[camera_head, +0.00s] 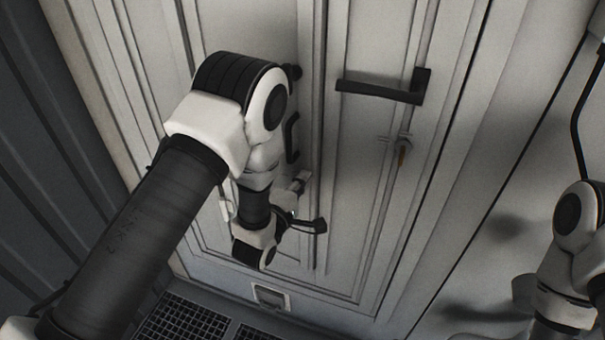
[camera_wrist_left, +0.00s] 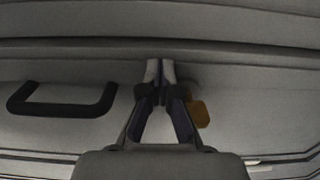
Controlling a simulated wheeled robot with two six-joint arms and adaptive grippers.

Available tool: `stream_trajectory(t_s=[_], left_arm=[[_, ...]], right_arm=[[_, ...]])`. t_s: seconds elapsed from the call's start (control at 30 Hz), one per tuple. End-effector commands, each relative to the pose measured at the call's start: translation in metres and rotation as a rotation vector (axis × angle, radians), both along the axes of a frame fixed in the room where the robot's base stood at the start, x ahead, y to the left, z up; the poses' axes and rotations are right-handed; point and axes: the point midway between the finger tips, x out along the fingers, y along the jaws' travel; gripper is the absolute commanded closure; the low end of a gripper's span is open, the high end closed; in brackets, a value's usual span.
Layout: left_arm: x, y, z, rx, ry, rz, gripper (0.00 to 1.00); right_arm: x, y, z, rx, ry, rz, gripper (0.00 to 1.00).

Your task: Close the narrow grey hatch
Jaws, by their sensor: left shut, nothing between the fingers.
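A narrow grey panelled hatch leaf (camera_head: 285,250) stands upright behind my left arm, with a black bar handle (camera_head: 292,138) near its right edge. My left gripper (camera_head: 301,180) is shut and empty, low in front of that edge, below the handle. In the left wrist view the shut fingers (camera_wrist_left: 161,85) point at the grey surface. The bar handle (camera_wrist_left: 62,98) is to their left, apart from them. I cannot tell whether the fingertips touch the hatch, or how far it stands open. My arm hides part of it. My right gripper is out of view.
Dark floor grating (camera_head: 185,318) lies at the bottom. A ribbed dark wall (camera_head: 40,140) is at left. My right arm is at lower right.

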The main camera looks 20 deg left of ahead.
Motion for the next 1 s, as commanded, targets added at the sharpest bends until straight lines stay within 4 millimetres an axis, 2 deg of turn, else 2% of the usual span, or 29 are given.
stream_trajectory(t_s=[0.3, 0.6, 1.0], left_arm=[[0.002, 0.000, -0.001, 0.000, -0.001, 0.000, 1.00], [0.038, -0.005, -0.001, -0.001, -0.002, 0.000, 1.00], [0.040, -0.004, 0.001, -0.001, -0.004, 0.000, 1.00]], right_arm=[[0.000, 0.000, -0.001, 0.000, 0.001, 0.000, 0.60], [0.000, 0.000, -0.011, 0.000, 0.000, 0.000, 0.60], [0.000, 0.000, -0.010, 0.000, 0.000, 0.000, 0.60]])
